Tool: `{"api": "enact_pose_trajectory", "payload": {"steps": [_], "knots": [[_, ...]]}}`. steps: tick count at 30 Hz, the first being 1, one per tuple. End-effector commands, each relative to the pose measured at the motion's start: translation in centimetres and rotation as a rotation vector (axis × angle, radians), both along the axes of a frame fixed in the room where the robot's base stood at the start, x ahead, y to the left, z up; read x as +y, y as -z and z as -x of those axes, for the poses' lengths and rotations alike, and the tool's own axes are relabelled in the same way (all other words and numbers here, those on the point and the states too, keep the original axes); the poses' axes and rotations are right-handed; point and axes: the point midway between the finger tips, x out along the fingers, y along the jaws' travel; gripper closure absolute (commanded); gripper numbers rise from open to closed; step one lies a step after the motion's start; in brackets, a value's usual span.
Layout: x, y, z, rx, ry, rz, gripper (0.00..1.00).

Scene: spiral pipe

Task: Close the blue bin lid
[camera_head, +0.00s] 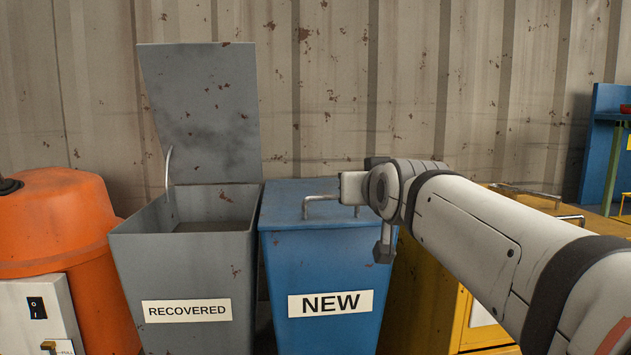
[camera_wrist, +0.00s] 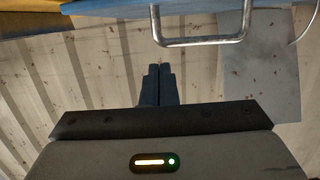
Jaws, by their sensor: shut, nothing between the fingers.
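The blue bin (camera_head: 325,265), labelled NEW, stands in the middle of the head view. Its blue lid (camera_head: 285,198) lies flat across the top, with a metal bar handle (camera_head: 322,200) near the front. In the wrist view, the lid's blue edge (camera_wrist: 110,6) and its handle (camera_wrist: 200,41) show along the top. My gripper (camera_wrist: 158,72) is shut and empty, its fingertips apart from the handle in that picture. In the head view my wrist is over the right side of the lid and hides part of it; the fingertips cannot be made out there.
A grey bin (camera_head: 185,265) labelled RECOVERED stands left of the blue bin, its lid (camera_head: 203,112) raised. An orange machine (camera_head: 65,220) is at far left. A yellow cabinet (camera_head: 440,305) is close on the right. A corrugated wall (camera_head: 410,80) stands behind.

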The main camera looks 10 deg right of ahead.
Motion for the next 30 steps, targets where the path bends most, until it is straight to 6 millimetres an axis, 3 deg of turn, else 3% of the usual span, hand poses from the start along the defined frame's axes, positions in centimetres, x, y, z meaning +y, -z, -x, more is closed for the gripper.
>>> {"api": "enact_pose_trajectory", "payload": {"steps": [6,22,26,30], "knots": [[0.0,1.7,0.0,0.0,0.0,0.0,1.0],[0.0,1.8,0.0,0.0,-0.001,0.0,1.0],[0.0,1.0,0.0,-0.001,-0.001,0.001,1.0],[0.0,-1.5,0.0,-0.002,0.0,0.002,1.0]]}}
